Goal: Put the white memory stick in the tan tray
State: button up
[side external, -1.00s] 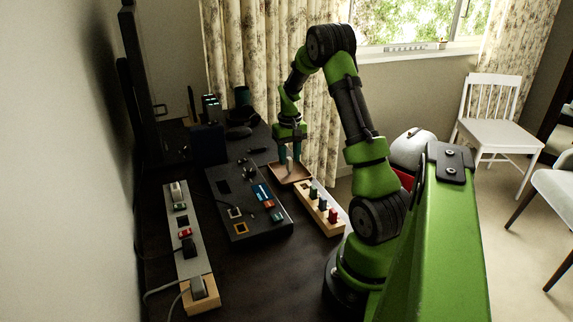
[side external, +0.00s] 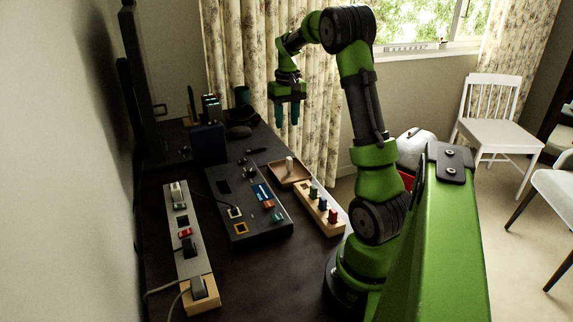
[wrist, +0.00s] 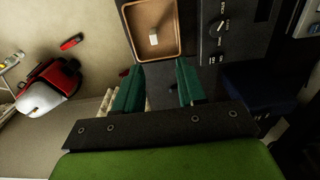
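The white memory stick (side external: 289,162) stands in the tan tray (side external: 303,178) at the far right end of the desk, looking roughly upright in the side view. In the wrist view the white stick (wrist: 154,37) is inside the tray (wrist: 136,50), seen from above. My gripper (side external: 287,122) is above the tray, clear of it. Its two teal fingers are apart with nothing between them, as the wrist view also shows for my gripper (wrist: 157,72).
A black panel (side external: 226,183) with switches and sockets lies left of the tray. A wooden block (side external: 317,208) with several coloured pegs stands just in front of the tray. A power strip (side external: 197,258) lies along the left. The front of the desk (side external: 262,275) is bare.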

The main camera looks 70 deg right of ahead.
jog(key=w+a+r+n+t, duration=0.15)
jog(key=a+r, duration=0.25)
jog(key=a, duration=0.6)
jog(key=w+a+r+n+t, duration=0.1)
jog(key=a+r+t, duration=0.15)
jog(key=a, duration=0.75)
jog(key=s+a+n+t+y, duration=0.1)
jog(key=s+a, duration=0.3)
jog(key=a, duration=0.4)
jog(key=s+a+n+t+y, duration=0.1)
jog(key=s+a+t, duration=0.1)
jog(key=s+a, duration=0.3)
jog(key=shift+a, duration=1.55)
jog(key=shift+r, duration=0.15)
